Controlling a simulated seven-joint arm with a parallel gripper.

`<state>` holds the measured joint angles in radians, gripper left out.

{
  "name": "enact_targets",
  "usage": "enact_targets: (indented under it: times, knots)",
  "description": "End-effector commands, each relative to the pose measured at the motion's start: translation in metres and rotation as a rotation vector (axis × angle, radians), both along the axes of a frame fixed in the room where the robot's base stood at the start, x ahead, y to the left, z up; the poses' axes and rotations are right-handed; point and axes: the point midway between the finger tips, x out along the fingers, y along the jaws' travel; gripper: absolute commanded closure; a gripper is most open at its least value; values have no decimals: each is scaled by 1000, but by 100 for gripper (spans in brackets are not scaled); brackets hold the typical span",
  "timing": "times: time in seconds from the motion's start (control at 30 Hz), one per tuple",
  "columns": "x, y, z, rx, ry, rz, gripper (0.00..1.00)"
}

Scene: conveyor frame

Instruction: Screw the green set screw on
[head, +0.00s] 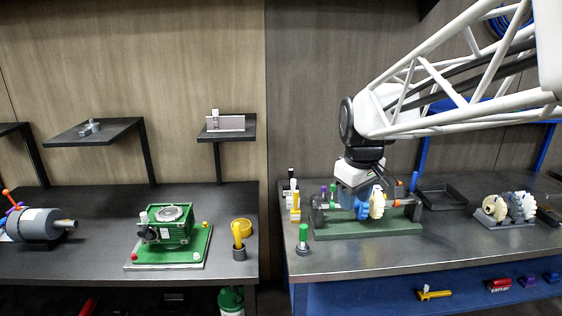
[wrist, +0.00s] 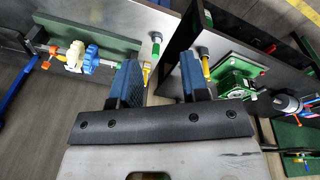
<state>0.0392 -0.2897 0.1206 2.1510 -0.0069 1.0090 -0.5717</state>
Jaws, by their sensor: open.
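A green-topped piece (head: 303,235) stands upright in a dark round base at the front left of the right bench. It also shows in the wrist view (wrist: 155,43), beyond my fingers. A smaller green piece (head: 333,189) stands farther back beside a purple one. I cannot tell which green piece is the set screw. The conveyor frame (head: 345,232) has a green base and carries a shaft with a cream gear (head: 377,204) and a blue gear (wrist: 75,56). My gripper (head: 354,195) is over the frame in the head view. Its blue fingers (wrist: 160,78) are apart and empty.
Yellow (head: 295,207) and white-topped pieces stand along the bench's left edge. A black tray (head: 441,197) and another gear assembly (head: 507,208) are to the right. A gap separates the left bench, which holds a green machine (head: 170,227) and a yellow-handled tool (head: 238,236).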

Motion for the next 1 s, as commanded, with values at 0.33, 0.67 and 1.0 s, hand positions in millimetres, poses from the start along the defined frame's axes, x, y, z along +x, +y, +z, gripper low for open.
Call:
enact_targets:
  times: [0.33, 0.67, 1.0]
  knots:
    - [94, -11, 2, -28, 36, 218, 58]
    - [180, -24, -9, -48, 68, 427, 58]
    - [267, -38, -33, -61, 99, 643, 58]
